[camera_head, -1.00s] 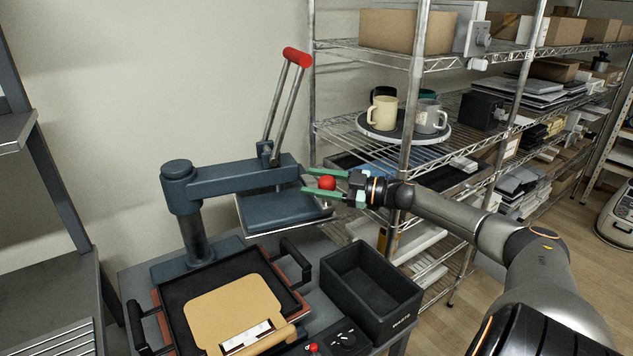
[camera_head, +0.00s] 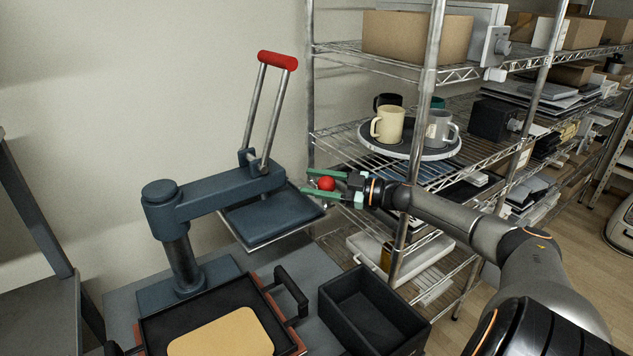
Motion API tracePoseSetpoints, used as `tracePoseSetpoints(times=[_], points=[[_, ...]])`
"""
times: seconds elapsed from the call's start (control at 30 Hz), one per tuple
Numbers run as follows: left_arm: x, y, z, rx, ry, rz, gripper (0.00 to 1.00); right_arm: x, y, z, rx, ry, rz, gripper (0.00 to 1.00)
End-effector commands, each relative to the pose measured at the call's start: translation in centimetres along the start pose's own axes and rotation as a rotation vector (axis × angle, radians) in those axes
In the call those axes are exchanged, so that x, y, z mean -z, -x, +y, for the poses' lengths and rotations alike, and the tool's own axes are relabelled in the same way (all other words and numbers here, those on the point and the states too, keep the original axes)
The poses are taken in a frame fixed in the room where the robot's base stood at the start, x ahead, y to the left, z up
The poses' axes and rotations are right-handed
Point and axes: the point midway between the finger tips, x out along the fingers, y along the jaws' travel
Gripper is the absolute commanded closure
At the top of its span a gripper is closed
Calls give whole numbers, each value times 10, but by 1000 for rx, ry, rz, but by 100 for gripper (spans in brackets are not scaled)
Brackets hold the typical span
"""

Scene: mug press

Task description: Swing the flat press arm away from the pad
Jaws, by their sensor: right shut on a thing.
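The flat press arm (camera_head: 220,193) is dark blue and reaches right from its post (camera_head: 184,262), with a flat platen (camera_head: 268,218) hanging under its outer end. A red-topped lever (camera_head: 278,60) stands up from it. The platen is off to the back right of the tan pad (camera_head: 225,335), which lies uncovered in a dark tray at the bottom. My right gripper (camera_head: 322,187) has its green fingers shut around a red ball knob (camera_head: 326,184) at the platen's right side. How the knob joins the press is partly hidden. My left gripper is out of view.
A black open bin (camera_head: 372,308) stands right of the tray. A wire shelf (camera_head: 440,185) stands close behind and right of my right gripper, with mugs (camera_head: 388,124) on a round tray. A grey frame (camera_head: 30,215) is at the left.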

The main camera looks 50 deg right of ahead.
Motion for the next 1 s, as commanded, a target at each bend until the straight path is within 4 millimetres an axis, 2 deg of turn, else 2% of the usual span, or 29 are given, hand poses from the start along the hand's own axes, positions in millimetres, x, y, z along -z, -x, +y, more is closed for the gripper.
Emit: tracePoseSetpoints(times=[0.5, 0.53, 0.77, 1.0], points=[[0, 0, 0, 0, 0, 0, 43, -1, -1, -1, 0, -2, -2, 100], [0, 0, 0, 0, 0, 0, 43, -1, -1, -1, 0, -2, -2, 45], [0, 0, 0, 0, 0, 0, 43, -1, -1, -1, 2, -1, -1, 19], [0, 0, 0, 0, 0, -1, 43, -1, 0, -2, 3, -1, -1, 19]])
